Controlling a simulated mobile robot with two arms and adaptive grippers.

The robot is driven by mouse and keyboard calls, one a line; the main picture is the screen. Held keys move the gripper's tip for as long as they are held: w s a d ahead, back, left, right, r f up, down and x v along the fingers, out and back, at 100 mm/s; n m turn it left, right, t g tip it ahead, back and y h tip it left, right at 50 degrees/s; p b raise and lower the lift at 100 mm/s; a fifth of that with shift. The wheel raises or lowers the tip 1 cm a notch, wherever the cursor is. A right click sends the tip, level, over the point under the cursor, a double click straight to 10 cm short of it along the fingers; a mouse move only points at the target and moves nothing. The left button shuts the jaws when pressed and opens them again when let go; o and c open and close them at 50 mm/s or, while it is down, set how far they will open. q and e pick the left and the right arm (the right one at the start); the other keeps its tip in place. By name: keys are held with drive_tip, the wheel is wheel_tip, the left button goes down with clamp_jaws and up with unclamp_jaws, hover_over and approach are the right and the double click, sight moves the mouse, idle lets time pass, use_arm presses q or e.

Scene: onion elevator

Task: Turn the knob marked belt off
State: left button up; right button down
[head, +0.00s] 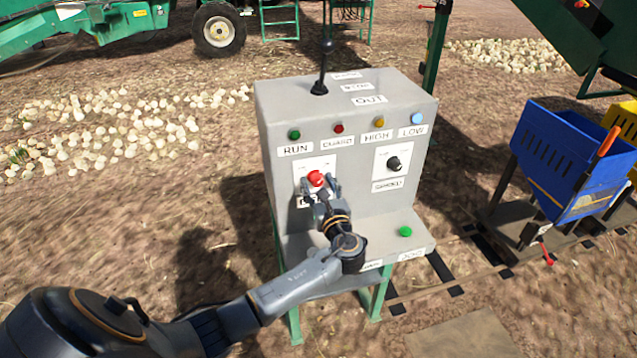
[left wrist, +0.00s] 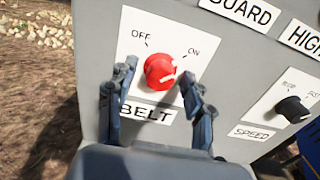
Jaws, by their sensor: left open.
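The red belt knob (head: 316,178) sits on a white plate on the front of the grey control box (head: 420,130). In the left wrist view the red knob (left wrist: 160,70) has OFF printed at its upper left, ON at its upper right and BELT below. A pale mark shows on the knob's right part, on the ON side. My left gripper (head: 320,186) is open in front of the knob. In the left wrist view its fingers (left wrist: 160,78) stand on either side of the knob, apart from it as far as I can tell. My right gripper is not in view.
A black speed knob (head: 393,163) is to the right, under several coloured lamps. A black lever (head: 322,70) rises from the box top. A green button (head: 405,231) is on the lower ledge. A blue bin (head: 570,160) stands at the right.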

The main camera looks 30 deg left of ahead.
use_arm(q)
clamp_jaws()
drive_tip(key=shift+n, duration=0.3)
drive_tip(key=n+b, duration=0.2)
drive_tip(key=n, duration=0.1)
drive_tip(key=shift+f, duration=0.1)
drive_tip(key=n+b, duration=0.2)
drive_tip(key=n, duration=0.3)
drive_tip(key=shift+b, duration=0.35)
drive_tip(key=n+b, duration=0.4)
drive_tip(key=n, duration=0.1)
drive_tip(key=shift+n+b, duration=1.65)
drive_tip(key=shift+n, duration=0.65)
